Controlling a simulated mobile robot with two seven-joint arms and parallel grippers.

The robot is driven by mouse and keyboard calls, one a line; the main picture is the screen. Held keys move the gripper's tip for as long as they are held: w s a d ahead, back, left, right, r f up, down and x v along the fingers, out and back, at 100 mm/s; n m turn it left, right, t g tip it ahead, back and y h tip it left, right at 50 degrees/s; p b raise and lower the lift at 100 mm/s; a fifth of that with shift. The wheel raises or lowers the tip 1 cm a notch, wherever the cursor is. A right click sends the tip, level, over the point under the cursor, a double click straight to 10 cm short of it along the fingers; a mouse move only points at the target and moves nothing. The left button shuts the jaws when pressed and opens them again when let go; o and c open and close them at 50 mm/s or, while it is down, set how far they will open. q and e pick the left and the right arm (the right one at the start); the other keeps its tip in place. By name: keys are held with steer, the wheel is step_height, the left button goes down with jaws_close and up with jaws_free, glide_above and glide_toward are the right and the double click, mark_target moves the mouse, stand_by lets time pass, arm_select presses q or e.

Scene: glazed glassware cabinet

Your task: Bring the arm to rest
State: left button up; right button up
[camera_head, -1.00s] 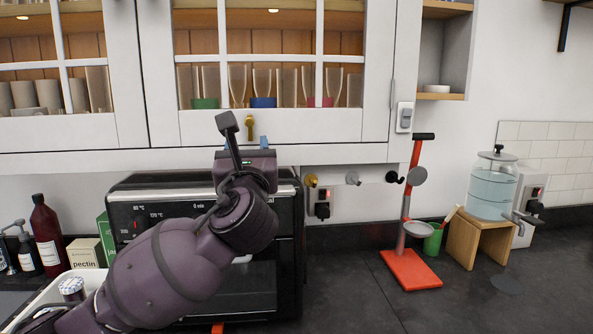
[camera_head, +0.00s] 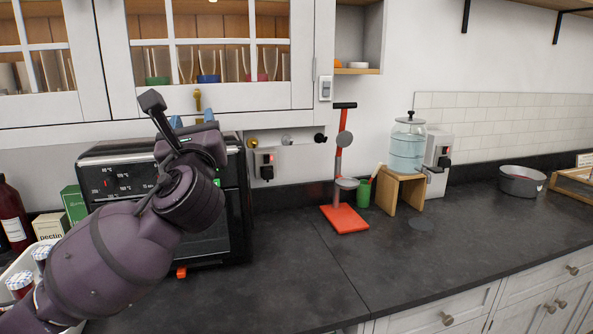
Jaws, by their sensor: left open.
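My left arm comes in from the lower left. Its gripper (camera_head: 190,117) is raised in front of the black oven and just below the glazed cabinet (camera_head: 225,101). The jaws are open, with nothing visible between them. The blue fingertips show beside the dark camera stalk, and the wrist hides part of the oven's front. My right gripper is not in view.
A black oven (camera_head: 118,185) stands behind my arm. A tray with jars (camera_head: 22,282) is at the lower left. A red stand (camera_head: 344,218), a green cup (camera_head: 363,194) and a water dispenser (camera_head: 407,148) stand right of the oven. The front right counter (camera_head: 400,280) is clear.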

arm_select(q)
steer(key=w+d+n+h, duration=0.2)
steer(key=d+n+h, duration=0.2)
steer(key=h, duration=0.3)
step_height(320, 180, down, 13)
steer(key=w+n+g+h, duration=0.15)
steer(key=n+h, duration=0.25)
steer(key=n, duration=0.5)
steer(key=s+a+f+n+g, duration=0.1)
steer(key=s+a+f+n, duration=0.1)
steer(key=f+n, duration=0.35)
steer(key=s+a+f+n+g+y, duration=0.1)
steer(key=s+a+f+n, duration=0.1)
steer(key=f, duration=0.6)
steer(key=s+a+f+n+g, duration=0.1)
steer(key=s+a+f+n, duration=0.15)
steer(key=f, duration=0.45)
steer(key=s+a+f+n+g+y, duration=0.2)
steer(key=s+a+f+n+g, duration=0.1)
steer(key=s+f, duration=0.9)
steer(key=s+a+f+n+g+y, duration=0.2)
steer(key=s+a+f+n+g, duration=0.1)
steer(key=s+f, duration=0.9)
steer(key=shift+a+f+n+y, duration=0.35)
steer(key=shift+a+n, duration=0.25)
steer(key=shift+a, duration=0.55)
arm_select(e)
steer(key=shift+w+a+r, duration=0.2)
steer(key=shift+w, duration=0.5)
